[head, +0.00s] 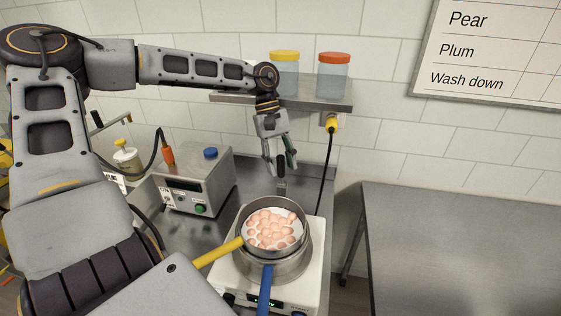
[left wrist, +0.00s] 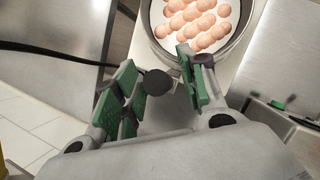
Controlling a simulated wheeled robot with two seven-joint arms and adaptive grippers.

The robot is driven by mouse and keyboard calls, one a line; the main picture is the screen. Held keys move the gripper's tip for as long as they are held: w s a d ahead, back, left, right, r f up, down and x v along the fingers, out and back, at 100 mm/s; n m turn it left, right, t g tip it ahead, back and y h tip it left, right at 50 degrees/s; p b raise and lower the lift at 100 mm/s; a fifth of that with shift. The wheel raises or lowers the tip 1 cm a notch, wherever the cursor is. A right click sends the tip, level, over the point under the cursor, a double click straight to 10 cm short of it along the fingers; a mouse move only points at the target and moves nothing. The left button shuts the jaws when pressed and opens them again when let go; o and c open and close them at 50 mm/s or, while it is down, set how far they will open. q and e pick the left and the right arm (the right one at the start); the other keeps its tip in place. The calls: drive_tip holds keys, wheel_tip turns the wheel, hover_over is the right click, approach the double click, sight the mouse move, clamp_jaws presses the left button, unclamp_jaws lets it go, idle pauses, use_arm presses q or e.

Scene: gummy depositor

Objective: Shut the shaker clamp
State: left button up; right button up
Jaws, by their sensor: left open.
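The shaker (head: 305,262) is a white box with a small display on its front. On it stands a round metal sieve (head: 273,262) holding pinkish-orange balls on a pale surface. The clamp (head: 282,188) stands behind the sieve as an upright metal lever with a dark knob; in the left wrist view the round black knob (left wrist: 157,83) shows between the fingers. My left gripper (head: 280,166) is open around the knob from above, with green-padded fingers (left wrist: 158,66) on either side. I cannot tell whether they touch it. My right gripper is out of view.
A yellow handle (head: 218,252) and a blue handle (head: 265,290) stick out from the sieve stack. A grey control box (head: 195,180) stands left of the shaker. A shelf (head: 320,103) with two jars is above. A bare metal table (head: 460,240) is at right.

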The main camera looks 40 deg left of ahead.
use_arm(q)
clamp_jaws()
idle(0.6)
